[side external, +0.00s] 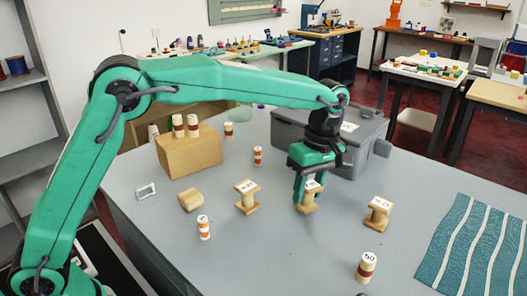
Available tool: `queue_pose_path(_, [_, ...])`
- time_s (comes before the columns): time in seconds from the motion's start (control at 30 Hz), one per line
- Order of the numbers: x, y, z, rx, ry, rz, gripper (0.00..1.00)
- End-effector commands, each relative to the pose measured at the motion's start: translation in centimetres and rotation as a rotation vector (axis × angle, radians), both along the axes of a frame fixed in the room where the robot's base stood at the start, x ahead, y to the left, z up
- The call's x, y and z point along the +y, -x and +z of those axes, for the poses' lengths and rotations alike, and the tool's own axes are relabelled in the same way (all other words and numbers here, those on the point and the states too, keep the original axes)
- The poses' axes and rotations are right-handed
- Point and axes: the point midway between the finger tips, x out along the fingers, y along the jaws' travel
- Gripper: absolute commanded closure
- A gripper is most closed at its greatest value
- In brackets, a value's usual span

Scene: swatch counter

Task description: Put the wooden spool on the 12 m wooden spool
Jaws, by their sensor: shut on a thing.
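My gripper (308,192) points down near the middle of the counter. It is shut on a wooden spool (309,205) with a pale label on top; the fingers hide part of it. I cannot tell whether this spool touches the counter. A second wooden spool (247,198) stands upright to the left of my gripper, with a dark-marked label on top. A third wooden spool (378,213) stands upright to the right, also labelled. The labels are too small to read surely, so I cannot tell which is the 12 m one.
A wooden piece (191,200) lies at left, near a pale frame (146,191). Banded cylinders stand around, one marked 50 (366,268), another at front left (204,228). A wooden block (190,158) bears several more. A grey bin (355,145) is behind my gripper; striped teal cloth (470,245) lies right.

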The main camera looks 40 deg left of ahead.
Motion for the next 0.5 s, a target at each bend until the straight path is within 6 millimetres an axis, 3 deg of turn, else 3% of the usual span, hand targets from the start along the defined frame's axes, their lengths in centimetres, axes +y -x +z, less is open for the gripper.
queue_pose_path(0.07, [0.0, 0.1, -0.9, 0.003, -0.002, 0.0, 0.88])
queue_pose_path(0.5, [-0.2, -0.8, 3.4, -0.001, 0.001, 0.001, 0.88])
